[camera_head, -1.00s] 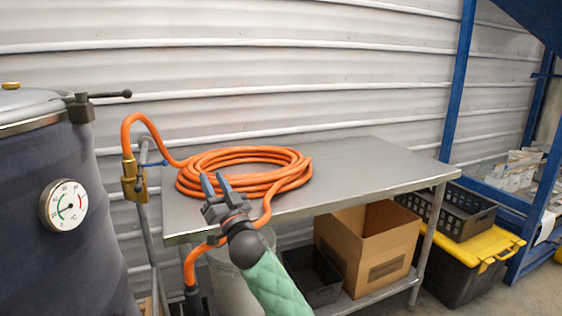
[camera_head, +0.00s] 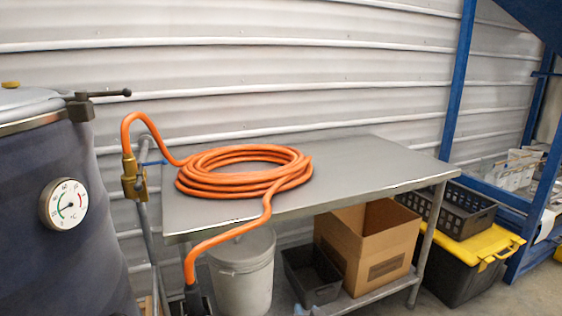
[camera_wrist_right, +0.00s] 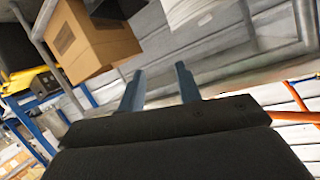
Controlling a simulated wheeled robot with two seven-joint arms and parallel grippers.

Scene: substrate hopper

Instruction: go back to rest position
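My right gripper (camera_wrist_right: 160,88) shows in the right wrist view with its two blue-grey fingers apart and nothing between them. In the head view only what look like its fingertips (camera_head: 306,310) show at the bottom edge, in front of the table's lower shelf. The orange hose (camera_head: 235,172) lies coiled on the metal table (camera_head: 370,165), clear of the gripper. One hose end goes to a brass valve (camera_head: 133,175) at the left; the other hangs over the front edge. My left gripper is not in view.
A dark tank with a dial (camera_head: 63,204) stands at the left. A grey bucket (camera_head: 243,275), a black bin (camera_head: 312,277) and a cardboard box (camera_head: 365,250) are under the table. A yellow-lidded crate (camera_head: 470,255) and blue rack (camera_head: 458,80) stand at the right.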

